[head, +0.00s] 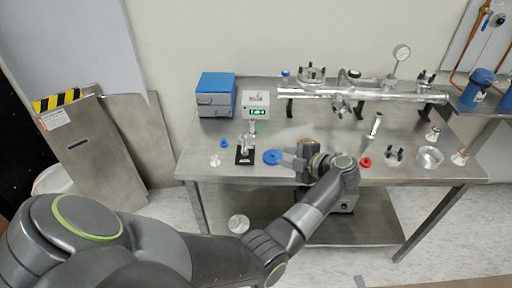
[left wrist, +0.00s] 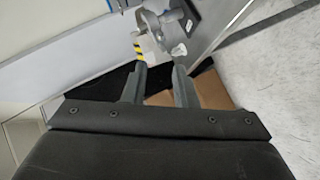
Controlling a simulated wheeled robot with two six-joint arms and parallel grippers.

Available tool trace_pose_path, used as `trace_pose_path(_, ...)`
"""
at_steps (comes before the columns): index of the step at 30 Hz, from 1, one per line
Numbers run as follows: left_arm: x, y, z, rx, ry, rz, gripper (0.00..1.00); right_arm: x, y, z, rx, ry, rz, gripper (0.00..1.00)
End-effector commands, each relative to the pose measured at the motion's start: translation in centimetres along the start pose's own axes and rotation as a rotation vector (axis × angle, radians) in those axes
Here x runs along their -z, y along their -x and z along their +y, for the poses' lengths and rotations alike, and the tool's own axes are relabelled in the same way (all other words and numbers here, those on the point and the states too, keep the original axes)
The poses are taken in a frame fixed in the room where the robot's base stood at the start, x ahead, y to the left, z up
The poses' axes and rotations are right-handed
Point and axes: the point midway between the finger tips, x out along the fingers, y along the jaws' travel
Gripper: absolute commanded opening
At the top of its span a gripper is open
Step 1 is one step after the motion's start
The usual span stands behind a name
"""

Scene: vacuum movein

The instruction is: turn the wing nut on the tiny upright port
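The tiny upright port (head: 245,143) is a small metal fitting standing on a black base plate (head: 244,157) near the table's front left. In the left wrist view, metal parts of the port (left wrist: 152,20) show at the top, beyond the fingertips, with the black base (left wrist: 187,14) beside them. The wing nut is too small to make out surely. My left gripper (head: 283,161) is right of the port, pointing left at it, low over the table. Its two fingers (left wrist: 162,76) are apart with nothing visible between them. My right gripper is not in view.
A blue ring (head: 271,157) lies between port and gripper. A small white piece (head: 215,161) lies left of the port. Behind stand a display box (head: 256,100) and blue case (head: 216,92). A long metal tube (head: 375,95) runs along the back. Red ring (head: 365,162) lies right.

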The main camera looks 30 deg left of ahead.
Motion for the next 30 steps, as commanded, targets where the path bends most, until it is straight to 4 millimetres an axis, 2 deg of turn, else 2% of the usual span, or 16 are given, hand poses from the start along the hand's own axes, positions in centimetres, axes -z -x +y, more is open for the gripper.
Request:
trace_pose_path(1,0.2,-1.2,0.3,-0.002,-0.002,0.005,0.25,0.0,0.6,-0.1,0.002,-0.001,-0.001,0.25)
trace_pose_path(9,0.2,-7.2,0.3,-0.003,-0.002,0.005,0.25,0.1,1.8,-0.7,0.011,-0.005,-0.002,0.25)
trace_pose_path(15,0.1,-10.7,0.1,-0.003,-0.002,0.003,0.25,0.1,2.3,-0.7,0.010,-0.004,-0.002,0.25)
trace_pose_path(21,0.1,-12.4,0.1,-0.002,0.000,0.001,0.25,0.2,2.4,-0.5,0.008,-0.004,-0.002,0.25)
trace_pose_path(30,0.0,-12.6,0.0,-0.001,0.000,0.000,0.25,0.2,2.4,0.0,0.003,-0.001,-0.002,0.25)
